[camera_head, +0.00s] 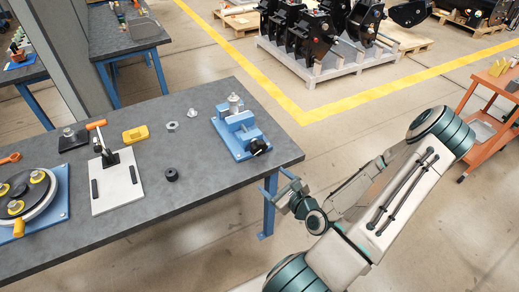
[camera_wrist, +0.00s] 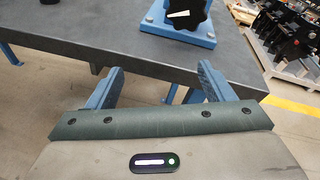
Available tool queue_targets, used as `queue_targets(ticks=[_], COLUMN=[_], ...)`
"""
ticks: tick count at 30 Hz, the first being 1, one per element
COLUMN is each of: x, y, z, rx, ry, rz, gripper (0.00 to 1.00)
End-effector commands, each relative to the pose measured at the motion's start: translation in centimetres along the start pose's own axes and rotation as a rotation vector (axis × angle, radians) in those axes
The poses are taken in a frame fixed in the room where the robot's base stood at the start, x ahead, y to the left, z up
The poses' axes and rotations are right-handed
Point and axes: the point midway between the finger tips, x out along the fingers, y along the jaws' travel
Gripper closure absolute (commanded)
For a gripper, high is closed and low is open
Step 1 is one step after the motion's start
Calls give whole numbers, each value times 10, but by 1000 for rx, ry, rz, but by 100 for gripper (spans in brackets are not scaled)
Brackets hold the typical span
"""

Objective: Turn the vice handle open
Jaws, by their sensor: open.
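The blue vice (camera_head: 240,131) sits on the grey table near its right end. Its black handle (camera_head: 259,147) is at the vice's front right corner, facing my arm. In the wrist view the black handle (camera_wrist: 181,14) shows at the top with a pale pointer mark, in front of the blue vice base (camera_wrist: 153,24); the rest of the vice is cut off. A metal cylindrical part (camera_head: 234,103) stands at the vice jaws. My gripper (camera_head: 278,183) is open and empty, off the table's front edge, apart from the handle. Its two blue fingers (camera_wrist: 160,84) show in the wrist view.
The grey table (camera_head: 130,218) also holds a white plate with an orange-handled clamp (camera_head: 117,185), a black ring (camera_head: 171,174), a yellow block (camera_head: 136,134), metal nuts (camera_head: 172,126) and a round fixture (camera_head: 27,196). An orange cart (camera_head: 490,115) stands at right.

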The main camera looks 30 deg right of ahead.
Motion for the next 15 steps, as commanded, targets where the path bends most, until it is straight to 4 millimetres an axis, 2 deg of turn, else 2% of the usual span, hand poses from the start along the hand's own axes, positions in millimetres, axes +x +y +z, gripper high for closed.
queue_targets(ticks=[3,9,15], x=[-8,-13,9], y=[-9,-18,-21], z=[9,17,20], rx=[187,320,324], ry=[-109,-202,-209], rz=[-88,-148,-148], gripper=[25,25,25])
